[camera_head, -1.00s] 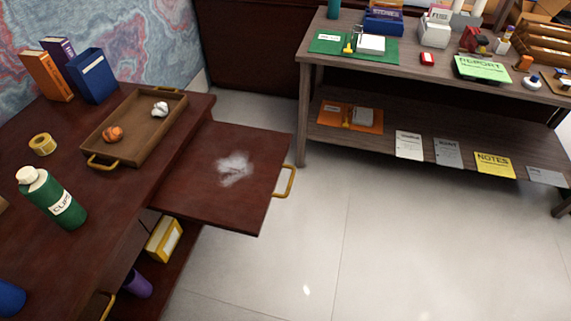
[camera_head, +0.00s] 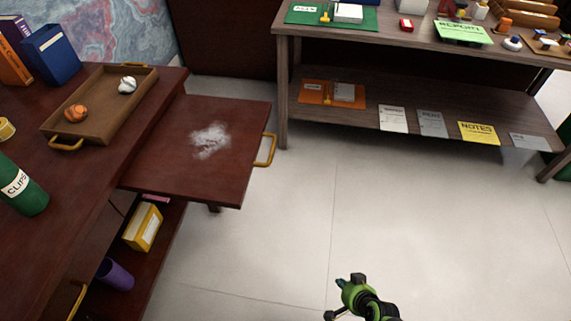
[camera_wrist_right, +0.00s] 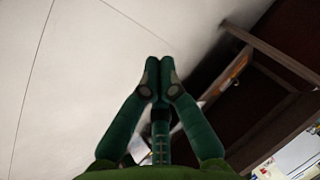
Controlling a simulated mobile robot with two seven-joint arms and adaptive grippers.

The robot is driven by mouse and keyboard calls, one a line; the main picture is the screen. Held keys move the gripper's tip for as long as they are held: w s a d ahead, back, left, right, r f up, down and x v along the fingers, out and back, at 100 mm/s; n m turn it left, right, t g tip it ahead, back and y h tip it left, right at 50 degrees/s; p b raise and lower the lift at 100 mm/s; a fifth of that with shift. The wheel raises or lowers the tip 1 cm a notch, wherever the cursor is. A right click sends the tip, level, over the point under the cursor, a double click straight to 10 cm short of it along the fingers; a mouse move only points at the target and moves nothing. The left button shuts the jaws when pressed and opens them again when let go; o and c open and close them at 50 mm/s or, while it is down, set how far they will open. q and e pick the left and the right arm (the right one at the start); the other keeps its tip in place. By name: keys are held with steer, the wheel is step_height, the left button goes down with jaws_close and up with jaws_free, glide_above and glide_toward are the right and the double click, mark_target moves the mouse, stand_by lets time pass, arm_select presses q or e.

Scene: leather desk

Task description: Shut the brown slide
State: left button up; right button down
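The brown slide (camera_head: 165,165) is a flat board pulled out from the right side of the dark red desk. A whitish powdery patch (camera_head: 210,140) lies on it. Its brass handle (camera_head: 265,150) is on the outer edge. My right gripper (camera_head: 338,298) is low in the head view, over the floor, to the right of and nearer than the slide, touching nothing. In the right wrist view its two green fingers (camera_wrist_right: 160,68) are together with nothing seen between them. My left gripper is in neither view.
A brown tray (camera_head: 62,118) with an orange and a white crumpled ball sits on the desk beside a green bottle (camera_head: 22,190). A yellow box (camera_head: 143,228) and purple cup (camera_head: 115,274) are below. A wooden shelf table (camera_head: 283,95) stands behind. The floor between is clear.

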steer(key=w+a+r+m+t+y+b, duration=0.3)
steer(key=w+r+m+t+b, duration=0.25)
steer(key=w+r, duration=0.95)
step_height(320, 180, up, 17)
steer(key=a+m+t+y+b, duration=0.2)
steer(key=a+t+y+b, duration=0.1)
steer(key=t+y+b, duration=0.1)
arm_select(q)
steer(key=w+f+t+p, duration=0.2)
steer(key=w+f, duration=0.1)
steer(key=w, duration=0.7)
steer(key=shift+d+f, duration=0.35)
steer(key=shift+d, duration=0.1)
arm_select(e)
steer(key=w+a+r, duration=0.2)
steer(key=w+a, duration=0.6)
steer(key=shift+w+r, duration=0.15)
steer(key=shift+w, duration=0.2)
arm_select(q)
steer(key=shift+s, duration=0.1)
arm_select(e)
steer(key=shift+a, duration=0.15)
